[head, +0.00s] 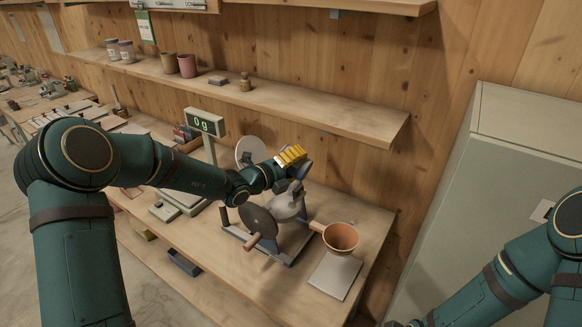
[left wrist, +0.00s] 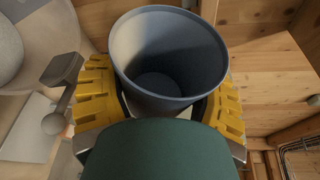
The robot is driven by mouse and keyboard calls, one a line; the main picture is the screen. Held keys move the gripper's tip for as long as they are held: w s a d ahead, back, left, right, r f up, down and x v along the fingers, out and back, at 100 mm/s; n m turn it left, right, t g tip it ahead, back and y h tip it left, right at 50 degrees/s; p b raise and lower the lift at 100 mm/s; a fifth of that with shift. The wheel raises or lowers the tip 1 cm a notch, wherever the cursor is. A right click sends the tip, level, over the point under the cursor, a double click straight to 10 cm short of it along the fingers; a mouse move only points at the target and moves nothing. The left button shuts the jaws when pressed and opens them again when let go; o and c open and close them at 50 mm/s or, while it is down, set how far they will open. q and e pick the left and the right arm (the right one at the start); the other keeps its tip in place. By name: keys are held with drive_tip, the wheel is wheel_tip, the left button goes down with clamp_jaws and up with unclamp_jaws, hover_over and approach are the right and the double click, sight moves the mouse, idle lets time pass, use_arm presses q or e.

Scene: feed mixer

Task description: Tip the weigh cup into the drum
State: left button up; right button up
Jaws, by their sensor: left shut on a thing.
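My left gripper (head: 293,160) has yellow fingers and is shut around the blue-grey weigh cup (head: 304,170). In the left wrist view the cup (left wrist: 168,50) sits between the yellow finger pads (left wrist: 165,100), its mouth open to the camera. Its inside looks bare down to the round bottom. The grey drum (head: 287,206) stands on a frame on the bench, just below the cup in the head view. I cannot tell whether the cup touches it. My right arm shows at the lower right, but its gripper is out of view.
A dark disc (head: 258,226) with a wooden-gripped crank stands left of the drum. An orange-brown bowl (head: 341,237) is to its right, by a pale plate (head: 335,276). The scale display (head: 205,123) reads 0 g. A shelf (head: 330,122) runs behind, and a grey cabinet (head: 490,190) stands right.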

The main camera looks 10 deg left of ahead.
idle(0.3)
use_arm(q)
drive_tip(key=shift+m+y, duration=0.3)
drive_tip(key=shift+m, duration=0.1)
drive_tip(key=m+y+b, duration=0.1)
drive_tip(key=m+b, duration=0.1)
drive_tip(key=b, duration=0.1)
drive_tip(key=r+m+y+b, duration=0.1)
drive_tip(key=m+b, duration=0.1)
drive_tip(key=b, duration=0.2)
drive_tip(key=shift+m+g+y, duration=0.3)
drive_tip(key=shift+m, duration=0.1)
drive_tip(key=shift+a+r+b, duration=0.1)
drive_tip(key=shift+r+b, duration=0.1)
drive_tip(key=shift+b, duration=0.2)
drive_tip(key=shift+r, duration=0.15)
